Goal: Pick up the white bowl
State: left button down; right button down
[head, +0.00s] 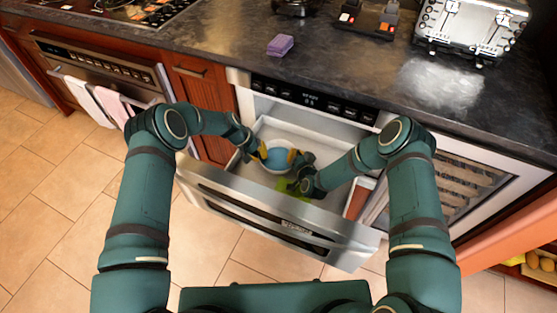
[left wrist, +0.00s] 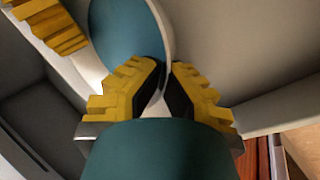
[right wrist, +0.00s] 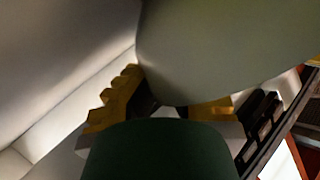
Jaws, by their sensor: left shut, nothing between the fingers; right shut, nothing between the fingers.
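The bowl (head: 277,157), white outside with a blue inside, is in the open drawer in the head view. Its blue inside also shows in the left wrist view (left wrist: 125,30). My left gripper (head: 263,151) is shut at the bowl's left side, fingertips close to the pale rim; I cannot tell whether they touch. My right gripper (head: 293,158) is shut at the bowl's right side. In the right wrist view, a large pale rounded surface (right wrist: 220,45), likely the bowl's outside, hides part of its fingertips.
A lime-green item (head: 291,188) lies in the drawer below my right gripper, partly hidden. The steel drawer front (head: 270,212) and pale drawer walls surround the bowl. The dark countertop (head: 350,75) above holds a purple sponge (head: 280,45) and a toaster (head: 470,27).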

pick_arm(q)
jog(key=shift+d+r, duration=0.1)
pick_arm(e)
jog(key=shift+r, duration=0.2)
